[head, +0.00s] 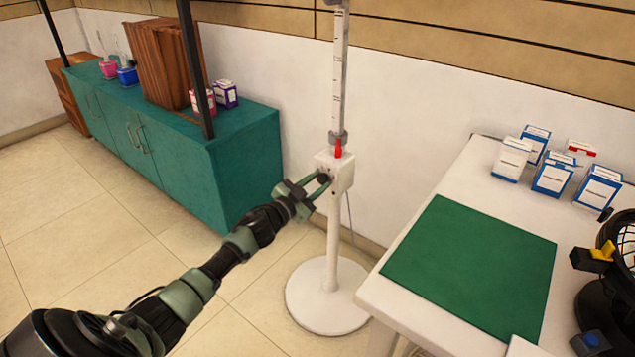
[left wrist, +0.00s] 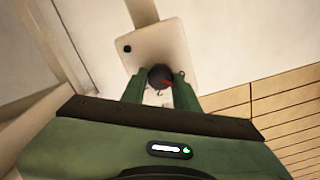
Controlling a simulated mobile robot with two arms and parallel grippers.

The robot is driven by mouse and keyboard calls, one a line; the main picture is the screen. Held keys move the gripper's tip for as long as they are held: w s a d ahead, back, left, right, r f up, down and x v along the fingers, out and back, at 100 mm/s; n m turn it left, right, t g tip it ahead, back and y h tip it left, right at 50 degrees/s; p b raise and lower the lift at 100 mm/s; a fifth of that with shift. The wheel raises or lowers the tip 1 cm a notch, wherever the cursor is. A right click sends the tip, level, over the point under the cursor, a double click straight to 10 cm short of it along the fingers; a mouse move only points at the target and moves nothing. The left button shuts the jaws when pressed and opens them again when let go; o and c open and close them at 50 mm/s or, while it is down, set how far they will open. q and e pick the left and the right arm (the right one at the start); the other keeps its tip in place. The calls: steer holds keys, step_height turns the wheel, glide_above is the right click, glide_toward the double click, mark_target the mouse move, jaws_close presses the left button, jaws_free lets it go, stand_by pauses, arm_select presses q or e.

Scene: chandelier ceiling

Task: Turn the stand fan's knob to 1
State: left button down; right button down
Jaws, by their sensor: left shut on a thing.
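The stand fan is a white pole on a round white base (head: 327,298), with a white control box (head: 343,170) partway up; its top is out of view. The dark round knob (left wrist: 159,76) with a red mark sits on the box face in the left wrist view. My left gripper (head: 322,182) reaches the box from the left, its green fingers shut on the knob, one on each side. The fingers and knob overlap in the head view. My right gripper does not show.
A white table (head: 420,290) with a green mat (head: 472,266) and several medicine boxes (head: 552,165) stands at the right. A dark device (head: 605,290) is at the right edge. A teal cabinet (head: 235,170) stands behind my left arm. Tiled floor is clear at the left.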

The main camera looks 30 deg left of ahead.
arm_select(q)
steer(key=shift+f+m, duration=0.1)
steer(key=shift+m, duration=2.2)
steer(key=c, duration=1.1)
jaws_free()
steer(key=shift+o, duration=0.2)
steer(key=s+p, duration=0.1)
steer(key=s, duration=0.6)
steer(key=shift+s+a, duration=0.25)
steer(key=shift+s, duration=0.15)
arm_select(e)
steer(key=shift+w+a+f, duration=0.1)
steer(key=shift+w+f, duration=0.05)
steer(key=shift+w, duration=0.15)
